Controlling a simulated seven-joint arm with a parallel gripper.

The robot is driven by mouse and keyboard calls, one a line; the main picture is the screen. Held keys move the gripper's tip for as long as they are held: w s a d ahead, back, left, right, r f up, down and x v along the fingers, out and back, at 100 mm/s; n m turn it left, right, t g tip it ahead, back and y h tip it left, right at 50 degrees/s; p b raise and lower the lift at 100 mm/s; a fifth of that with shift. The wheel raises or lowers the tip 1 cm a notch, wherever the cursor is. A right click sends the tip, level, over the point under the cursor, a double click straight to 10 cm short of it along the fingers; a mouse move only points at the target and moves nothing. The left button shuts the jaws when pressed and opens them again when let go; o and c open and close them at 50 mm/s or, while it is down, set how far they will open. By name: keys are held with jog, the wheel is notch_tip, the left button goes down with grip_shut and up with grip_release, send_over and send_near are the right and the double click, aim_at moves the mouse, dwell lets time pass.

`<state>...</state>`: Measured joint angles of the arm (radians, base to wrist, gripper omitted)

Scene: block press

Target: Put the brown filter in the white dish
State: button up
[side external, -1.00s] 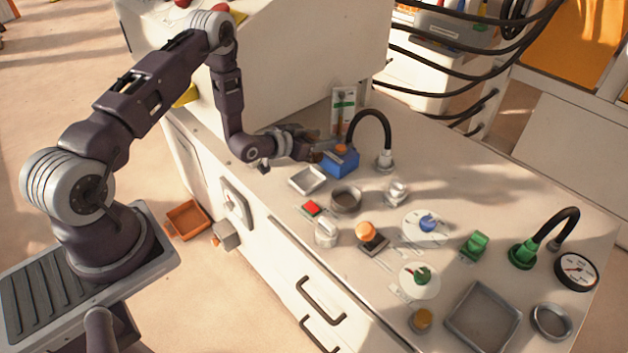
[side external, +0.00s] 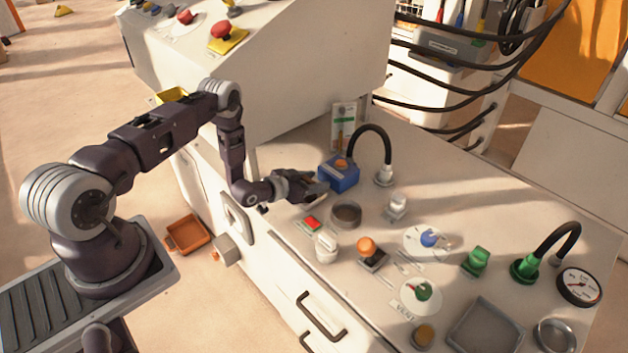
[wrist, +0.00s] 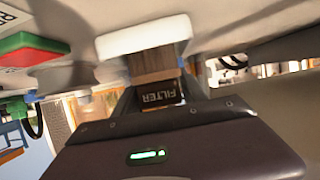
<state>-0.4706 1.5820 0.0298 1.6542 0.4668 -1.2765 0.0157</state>
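The brown filter (wrist: 154,66), with a dark face lettered "FILTER", sits between the two fingers of my gripper (wrist: 160,88) in the wrist view. The fingers are shut on it. A white, rounded edge (wrist: 145,36), which looks like the white dish, lies just beyond the filter; I cannot tell whether they touch. In the side view my gripper (side external: 318,190) is low over the counter, in front of the blue block. It hides the place of the white dish there, and the filter cannot be made out.
A blue block (side external: 338,174) with an orange top stands just behind my gripper. A round grey dish (side external: 346,214), a red button (side external: 312,223) and a white knob (side external: 327,247) are close by on the right and front. A black hose (side external: 372,135) arches behind.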

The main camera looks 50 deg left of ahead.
jog(key=shift+o, duration=1.2)
